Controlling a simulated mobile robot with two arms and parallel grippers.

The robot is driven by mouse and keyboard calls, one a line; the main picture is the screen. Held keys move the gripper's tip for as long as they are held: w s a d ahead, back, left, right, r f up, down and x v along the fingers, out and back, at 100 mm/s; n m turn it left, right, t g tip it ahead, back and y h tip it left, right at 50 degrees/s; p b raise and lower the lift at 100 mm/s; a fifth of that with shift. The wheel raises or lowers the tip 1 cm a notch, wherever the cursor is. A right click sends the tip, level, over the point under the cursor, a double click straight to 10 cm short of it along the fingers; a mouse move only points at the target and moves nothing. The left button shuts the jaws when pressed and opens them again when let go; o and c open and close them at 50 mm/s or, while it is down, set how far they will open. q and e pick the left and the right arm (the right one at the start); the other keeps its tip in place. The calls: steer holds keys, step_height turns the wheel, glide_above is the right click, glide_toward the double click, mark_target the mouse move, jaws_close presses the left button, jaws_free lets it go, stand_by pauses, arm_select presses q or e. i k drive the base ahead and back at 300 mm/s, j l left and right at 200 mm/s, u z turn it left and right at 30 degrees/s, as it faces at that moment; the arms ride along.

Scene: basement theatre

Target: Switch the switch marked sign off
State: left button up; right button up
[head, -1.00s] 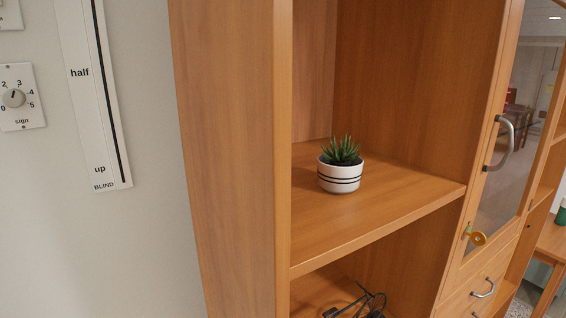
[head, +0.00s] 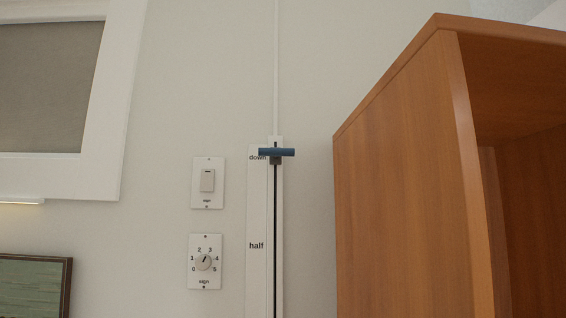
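A white wall plate with a rocker switch (head: 207,181) is on the wall left of centre in the head view. Small lettering under its rocker reads "sign". Below it is a second white plate with a round dial (head: 204,262), numbered 0 to 5 and also marked "sign". The dial's pointer is toward the upper right, about between 3 and 4. Which way the rocker is pressed is too small to tell. Neither of my grippers shows in the head view.
Right of the switches is a vertical blind slider (head: 257,205) with a blue handle (head: 277,152) at "down". A wooden cabinet (head: 400,190) stands at right. A white-framed window (head: 110,100) is upper left, and a dark-framed picture (head: 68,285) is lower left.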

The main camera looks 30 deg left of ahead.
mark_target(207, 175)
steer(key=u, duration=1.3)
